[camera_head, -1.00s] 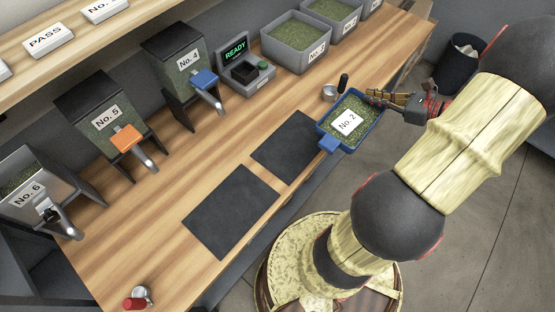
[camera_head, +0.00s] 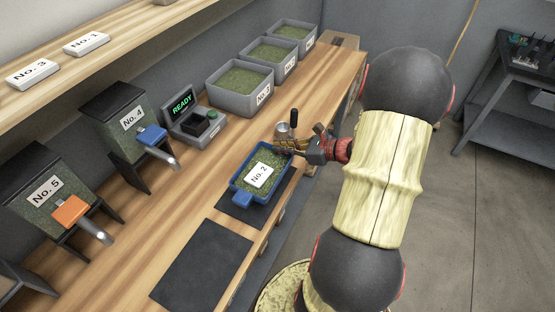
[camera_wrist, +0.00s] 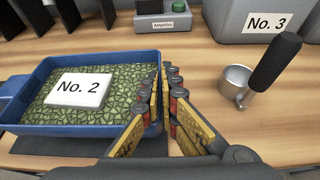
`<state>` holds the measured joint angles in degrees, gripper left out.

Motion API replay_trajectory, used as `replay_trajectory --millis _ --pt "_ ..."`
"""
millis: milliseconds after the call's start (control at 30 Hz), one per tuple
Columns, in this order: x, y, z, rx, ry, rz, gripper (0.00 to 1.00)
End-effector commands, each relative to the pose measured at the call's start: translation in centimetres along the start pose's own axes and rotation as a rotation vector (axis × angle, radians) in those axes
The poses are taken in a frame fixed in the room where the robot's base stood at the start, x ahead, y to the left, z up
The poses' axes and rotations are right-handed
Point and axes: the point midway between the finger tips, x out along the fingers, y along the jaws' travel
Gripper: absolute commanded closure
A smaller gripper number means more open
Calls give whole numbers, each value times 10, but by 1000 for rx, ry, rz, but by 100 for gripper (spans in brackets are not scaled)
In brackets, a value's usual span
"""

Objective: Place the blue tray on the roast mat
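The blue tray (camera_head: 241,187), filled with green beans and bearing a white No. 2 card (camera_wrist: 78,91), is over the smaller dark mat (camera_head: 236,210). Part of that mat shows past the tray's near and right sides. Whether the tray touches the mat I cannot tell. My gripper (camera_head: 286,148) is at the tray's right side. In the wrist view its fingers (camera_wrist: 170,95) are close together around the tray's right wall, which they largely hide. A larger dark mat (camera_head: 205,265) lies bare nearer the camera; neither mat has a readable label.
A metal scoop with a black handle (camera_wrist: 268,72) stands just right of the tray. Grey bins (camera_head: 240,88), the READY device (camera_head: 195,122) and dispensers No. 4 (camera_head: 125,125) and No. 5 (camera_head: 50,200) line the back. Counter wood left of the mats is clear.

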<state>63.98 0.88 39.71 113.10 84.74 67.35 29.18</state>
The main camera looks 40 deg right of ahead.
Motion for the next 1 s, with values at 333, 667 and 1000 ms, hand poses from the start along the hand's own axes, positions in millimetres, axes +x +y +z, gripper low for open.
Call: replay_trajectory --millis 333,667,1000 --pt "22 4 -27 3 1 0 100" --pt "25 4 -35 -1 0 -2 100" --pt "26 4 -38 -1 0 -1 88"
